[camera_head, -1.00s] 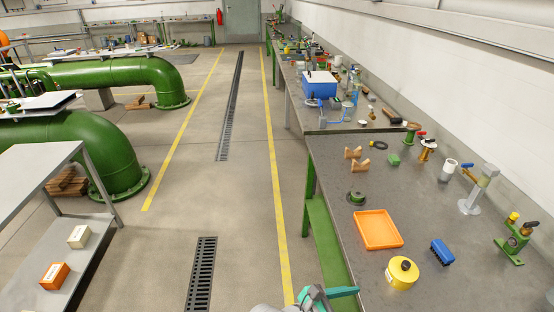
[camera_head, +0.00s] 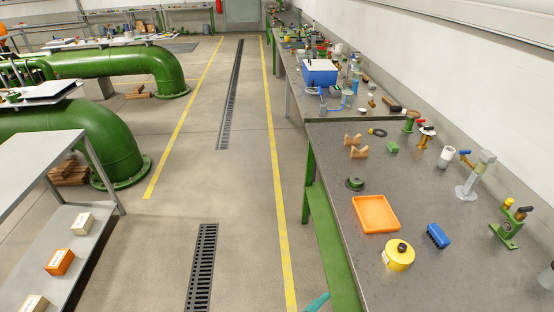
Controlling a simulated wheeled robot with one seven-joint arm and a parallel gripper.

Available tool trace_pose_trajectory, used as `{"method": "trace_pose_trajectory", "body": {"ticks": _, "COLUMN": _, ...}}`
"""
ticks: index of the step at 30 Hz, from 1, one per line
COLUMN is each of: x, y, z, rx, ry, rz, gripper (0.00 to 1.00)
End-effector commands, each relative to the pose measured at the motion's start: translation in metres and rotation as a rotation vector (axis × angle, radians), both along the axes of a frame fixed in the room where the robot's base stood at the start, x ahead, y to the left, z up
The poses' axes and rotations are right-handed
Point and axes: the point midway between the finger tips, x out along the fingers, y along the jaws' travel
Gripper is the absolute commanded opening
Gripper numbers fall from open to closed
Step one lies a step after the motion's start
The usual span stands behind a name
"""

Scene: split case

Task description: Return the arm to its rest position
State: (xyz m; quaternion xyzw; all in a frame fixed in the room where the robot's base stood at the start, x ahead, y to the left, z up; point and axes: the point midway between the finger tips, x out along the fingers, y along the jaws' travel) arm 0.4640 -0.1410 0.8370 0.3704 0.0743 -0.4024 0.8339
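Only a small teal part of my gripper (camera_head: 317,304) shows at the bottom edge of the head view, left of the workbench's front edge. The rest of the gripper is out of the picture, so its opening cannot be judged. The workbench (camera_head: 330,170) is on the right.
A green-and-black round part (camera_head: 355,184), wooden V-blocks (camera_head: 358,152) and a green block (camera_head: 392,147) lie farther back. A green valve (camera_head: 511,229) stands at the right. A grey shelf cart (camera_head: 40,160) holds small boxes at left. The floor aisle between is clear.

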Motion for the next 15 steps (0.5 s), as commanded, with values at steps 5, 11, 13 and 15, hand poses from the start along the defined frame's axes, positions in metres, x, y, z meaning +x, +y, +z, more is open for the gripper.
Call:
{"method": "trace_pose_trajectory", "body": {"ticks": 5, "x": -0.033, "y": 0.036, "z": -0.034, "rx": 0.293, "ry": -0.179, "rz": 0.041, "gripper": 0.61}}
{"method": "trace_pose_trajectory", "body": {"ticks": 11, "x": -0.076, "y": 0.079, "z": -0.050, "rx": 0.686, "ry": -0.366, "rz": 0.029, "gripper": 0.61}}
{"method": "trace_pose_trajectory", "body": {"ticks": 13, "x": -0.093, "y": 0.093, "z": -0.051, "rx": 0.831, "ry": -0.424, "rz": 0.010, "gripper": 0.61}}
{"method": "trace_pose_trajectory", "body": {"ticks": 15, "x": -0.111, "y": 0.106, "z": -0.048, "rx": 0.982, "ry": -0.482, "rz": -0.017, "gripper": 0.61}}
